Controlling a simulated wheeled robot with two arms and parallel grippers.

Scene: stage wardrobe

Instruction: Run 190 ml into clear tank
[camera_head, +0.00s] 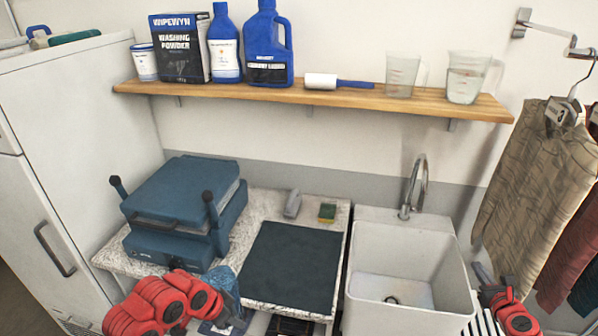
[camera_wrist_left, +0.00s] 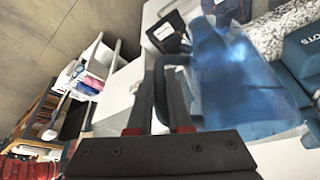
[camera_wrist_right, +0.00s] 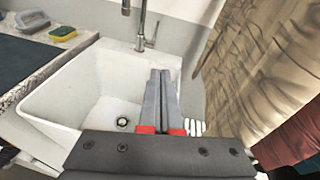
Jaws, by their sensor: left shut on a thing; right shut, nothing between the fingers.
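A blue see-through container (camera_wrist_left: 238,75) is in front of my left gripper (camera_wrist_left: 166,70); it also shows at the lower left of the head view (camera_head: 226,285). My left gripper is shut on its grey handle, and the container's far side is partly cut off. I cannot make out a water level in it. Two clear measuring jugs stand on the shelf: one looks empty (camera_head: 401,78) and one (camera_head: 466,80) seems to hold some clear liquid. My right gripper (camera_wrist_right: 160,75) is shut and empty, just right of the white sink (camera_head: 448,262). The tap (camera_head: 419,185) stands at the sink's back; no stream shows.
The wooden shelf (camera_head: 340,96) also holds washing powder (camera_head: 181,48), blue bottles and a lint roller (camera_head: 320,81). A blue press (camera_head: 185,200), dark mat (camera_head: 290,262), grey object (camera_head: 293,203) and sponge (camera_head: 327,212) are on the counter. Clothes (camera_head: 535,170) hang at the right.

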